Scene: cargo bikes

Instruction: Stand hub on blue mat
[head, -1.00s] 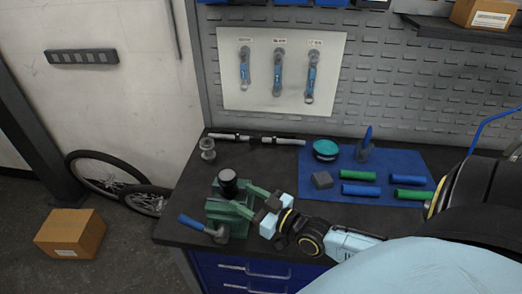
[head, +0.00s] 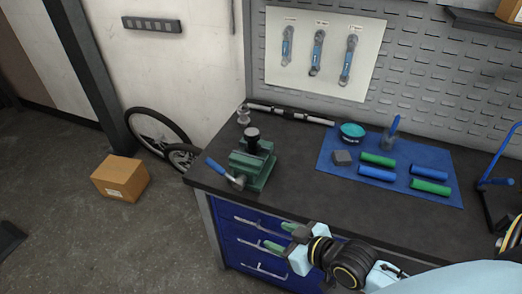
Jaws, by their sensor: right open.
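A small silver spool-shaped part (head: 243,117), which looks like the hub, stands upright on the dark bench top at the back left corner. It is off the blue mat (head: 444,199), which lies flat on the right part of the bench. My right gripper (head: 272,236) is open and empty, with its two fingers apart. It is in front of the bench's blue drawers, well apart from the hub and the mat. My left gripper is out of view.
A green vise (head: 254,167) with a black cylinder (head: 252,138) stands near the front left, a blue-handled hammer (head: 219,168) beside it. The mat holds green and blue grips (head: 377,159), a grey block (head: 342,158), a teal round tin (head: 352,132) and a pot (head: 388,139).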

